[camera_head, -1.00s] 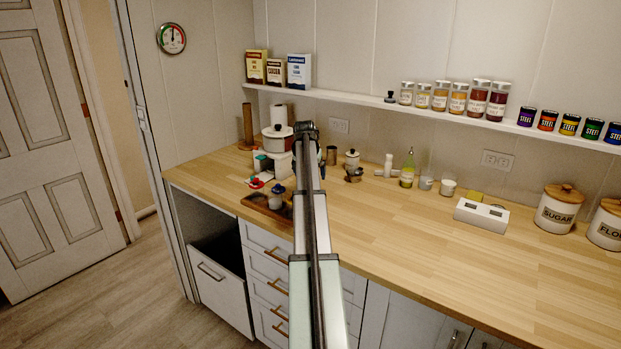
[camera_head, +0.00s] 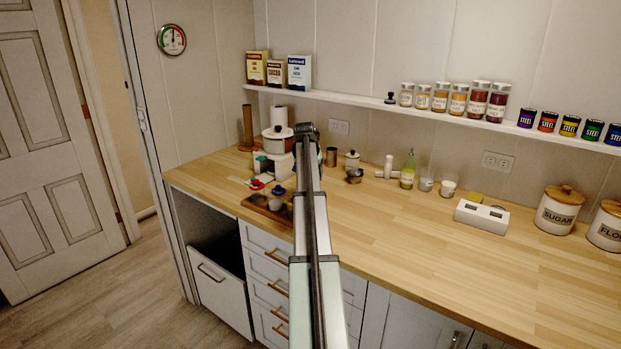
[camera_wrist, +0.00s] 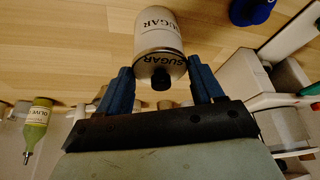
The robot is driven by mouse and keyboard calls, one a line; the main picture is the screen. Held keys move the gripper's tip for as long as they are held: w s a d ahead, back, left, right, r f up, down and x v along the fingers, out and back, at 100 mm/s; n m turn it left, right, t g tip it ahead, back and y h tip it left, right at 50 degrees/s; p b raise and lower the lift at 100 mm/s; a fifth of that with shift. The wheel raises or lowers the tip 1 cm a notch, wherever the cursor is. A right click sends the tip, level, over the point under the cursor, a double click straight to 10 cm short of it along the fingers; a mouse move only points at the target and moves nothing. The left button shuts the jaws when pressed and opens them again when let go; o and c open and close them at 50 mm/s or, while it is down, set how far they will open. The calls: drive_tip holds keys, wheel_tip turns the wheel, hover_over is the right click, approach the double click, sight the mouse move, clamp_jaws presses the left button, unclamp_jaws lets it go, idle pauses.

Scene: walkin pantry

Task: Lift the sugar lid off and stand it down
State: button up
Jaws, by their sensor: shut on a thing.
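In the wrist view a small white sugar canister (camera_wrist: 158,18) with SUGAR on its side stands on the wooden counter. Its lid (camera_wrist: 162,66), also lettered SUGAR and topped by a black knob (camera_wrist: 161,80), is between the blue fingers of my gripper (camera_wrist: 163,84). The gripper is shut on the lid, one finger on each side. The lid lines up with the canister; I cannot tell whether there is a gap between them. In the head view my arm hides the gripper and this canister.
A larger SUGAR canister (camera_head: 557,211) with a wooden lid stands far right. A blue-topped item (camera_head: 277,190) is on a wooden tray (camera_head: 257,214) left of my arm. An olive oil bottle (camera_wrist: 37,128) and small pots stand behind. The counter's middle right (camera_head: 430,240) is clear.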

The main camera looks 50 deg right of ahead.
drive_tip(key=shift+r, duration=0.1)
drive_tip(key=shift+r, duration=6.25)
drive_tip(key=shift+r, duration=0.15)
drive_tip(key=w+d+f, duration=0.5)
drive_tip(key=w+f, duration=0.4)
drive_tip(key=f, duration=0.1)
drive_tip(key=shift+f, duration=4.75)
drive_tip(key=shift+f, duration=0.1)
